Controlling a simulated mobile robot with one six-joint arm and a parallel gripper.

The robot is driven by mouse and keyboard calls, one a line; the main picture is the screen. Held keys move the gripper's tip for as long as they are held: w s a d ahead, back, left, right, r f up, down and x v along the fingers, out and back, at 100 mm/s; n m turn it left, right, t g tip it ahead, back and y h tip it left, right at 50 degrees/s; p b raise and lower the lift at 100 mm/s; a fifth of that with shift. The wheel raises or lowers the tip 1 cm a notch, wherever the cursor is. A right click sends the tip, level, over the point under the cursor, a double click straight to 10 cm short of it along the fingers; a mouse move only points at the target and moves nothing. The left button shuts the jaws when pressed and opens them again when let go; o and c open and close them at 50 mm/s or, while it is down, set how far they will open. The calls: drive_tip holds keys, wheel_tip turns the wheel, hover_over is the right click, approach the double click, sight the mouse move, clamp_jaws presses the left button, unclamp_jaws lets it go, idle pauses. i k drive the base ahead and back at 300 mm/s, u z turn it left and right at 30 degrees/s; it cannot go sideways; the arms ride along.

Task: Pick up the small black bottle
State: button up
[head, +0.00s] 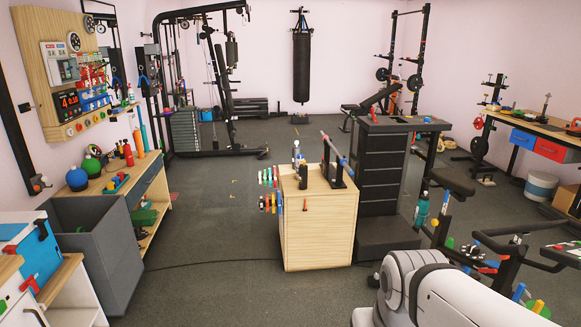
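I cannot make out a small black bottle for certain in the head view. A small dark upright item (547,103) stands on the workbench at the right, too small to identify. Small dark and red items (408,119) lie on top of the black drawer cabinet (383,175), also unclear. My white arm fills the lower right corner, but my gripper is outside the picture.
A wooden cabinet (318,235) with a rack on top stands mid-floor. An exercise bike (500,245) is at the right. A grey bin (95,250) and a wooden shelf (150,185) line the left. Dark floor (215,235) is clear between them.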

sight(303, 176)
drive_tip(key=i, duration=4)
drive_tip(key=u, duration=0.25)
